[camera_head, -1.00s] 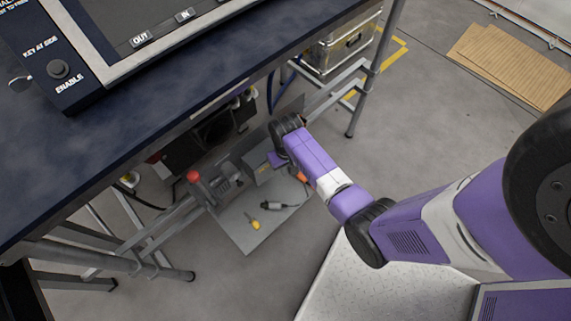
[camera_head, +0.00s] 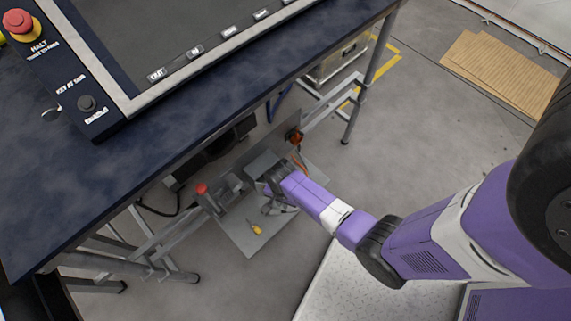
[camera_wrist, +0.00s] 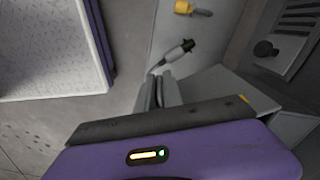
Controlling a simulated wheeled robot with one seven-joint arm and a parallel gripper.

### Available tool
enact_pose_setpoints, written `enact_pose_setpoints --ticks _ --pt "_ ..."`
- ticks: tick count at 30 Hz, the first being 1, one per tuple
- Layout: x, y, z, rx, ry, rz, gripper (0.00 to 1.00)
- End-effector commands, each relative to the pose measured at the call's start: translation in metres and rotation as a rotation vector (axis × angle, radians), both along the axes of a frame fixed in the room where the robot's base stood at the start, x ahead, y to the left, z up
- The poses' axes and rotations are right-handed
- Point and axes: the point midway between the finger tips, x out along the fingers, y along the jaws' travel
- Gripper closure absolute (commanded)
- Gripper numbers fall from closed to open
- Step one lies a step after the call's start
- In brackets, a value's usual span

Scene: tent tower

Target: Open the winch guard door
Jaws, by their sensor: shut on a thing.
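Grey winch equipment sits on a grey base plate (camera_head: 246,236) below the dark bench, with a red knob (camera_head: 201,189) at its left. A grey box-like panel (camera_head: 262,160) beside my gripper looks like the winch guard door. It also shows in the wrist view (camera_wrist: 210,88), right of the fingertips. My gripper (camera_head: 268,176) is low at this panel. In the wrist view its fingers (camera_wrist: 159,86) are close together at the panel's left edge. The exact grip point is hidden between the fingers.
A yellow-handled tool (camera_head: 256,229) lies on the base plate, and a dark cable connector (camera_wrist: 178,52) is close beyond my fingertips. The bench (camera_head: 200,125) overhangs the winch. Bench legs (camera_head: 362,85) stand on both sides. An orange-red part (camera_head: 294,136) is behind the gripper.

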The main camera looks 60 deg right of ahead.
Motion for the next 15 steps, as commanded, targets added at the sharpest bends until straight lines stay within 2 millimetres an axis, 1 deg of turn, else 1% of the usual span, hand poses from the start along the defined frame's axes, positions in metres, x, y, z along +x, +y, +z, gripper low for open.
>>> enact_pose_setpoints --ticks 1,4,9,15 --pt "-0.004 0.005 0.001 0.001 0.009 -0.043 1.00" --pt "-0.004 0.016 0.001 0.001 0.010 -0.135 1.00" --pt "0.000 0.033 0.000 0.001 0.010 -0.280 1.00" --pt "0.005 0.047 -0.001 0.002 0.010 -0.417 1.00"
